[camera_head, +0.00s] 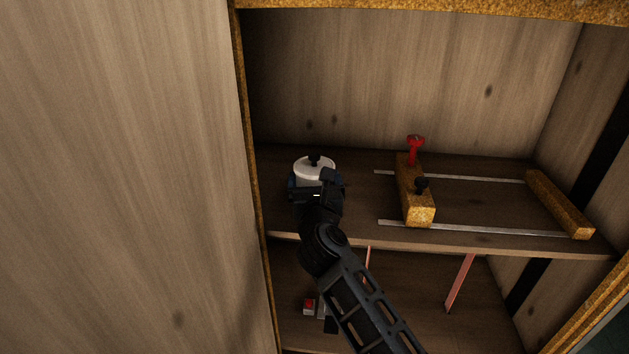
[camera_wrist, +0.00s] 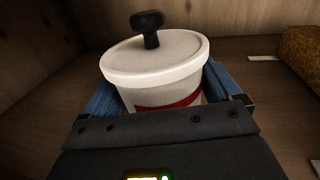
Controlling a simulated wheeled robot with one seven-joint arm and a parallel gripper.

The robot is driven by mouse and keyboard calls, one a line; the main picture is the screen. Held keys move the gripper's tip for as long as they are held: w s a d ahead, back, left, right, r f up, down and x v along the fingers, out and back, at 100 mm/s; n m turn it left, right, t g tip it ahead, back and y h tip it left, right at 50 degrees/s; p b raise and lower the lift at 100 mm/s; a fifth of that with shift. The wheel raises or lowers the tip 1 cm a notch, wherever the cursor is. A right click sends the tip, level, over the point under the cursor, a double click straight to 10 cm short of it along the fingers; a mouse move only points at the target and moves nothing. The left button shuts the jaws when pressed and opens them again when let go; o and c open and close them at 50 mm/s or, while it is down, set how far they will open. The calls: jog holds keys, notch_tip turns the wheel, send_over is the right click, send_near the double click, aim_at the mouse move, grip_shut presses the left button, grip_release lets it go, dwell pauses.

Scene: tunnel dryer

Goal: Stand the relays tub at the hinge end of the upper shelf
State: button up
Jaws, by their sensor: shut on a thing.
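A white round tub (camera_head: 315,167) with a lid and a black knob is at the left end of the upper shelf (camera_head: 360,213), close to the left side wall. In the wrist view the tub (camera_wrist: 155,75) shows a red band and stands roughly upright. My gripper (camera_head: 312,185) is shut on it, with a blue finger on each side in the wrist view. The tub's underside is hidden, so I cannot tell whether it touches the shelf. I see no readable label on it.
A yellow-brown block (camera_head: 415,195) with a red clamp handle (camera_head: 415,148) sits mid-shelf across two metal rails (camera_head: 460,228). A similar bar (camera_head: 558,205) lies at the right. A large wooden panel (camera_head: 120,170) stands at left. A small red-and-grey item (camera_head: 309,307) is below.

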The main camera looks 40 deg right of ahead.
jog(key=o, duration=1.1)
jog(key=shift+r, duration=0.2)
jog(key=b+v, duration=0.1)
jog(key=v, duration=1.1)
jog(key=shift+s+f, duration=0.1)
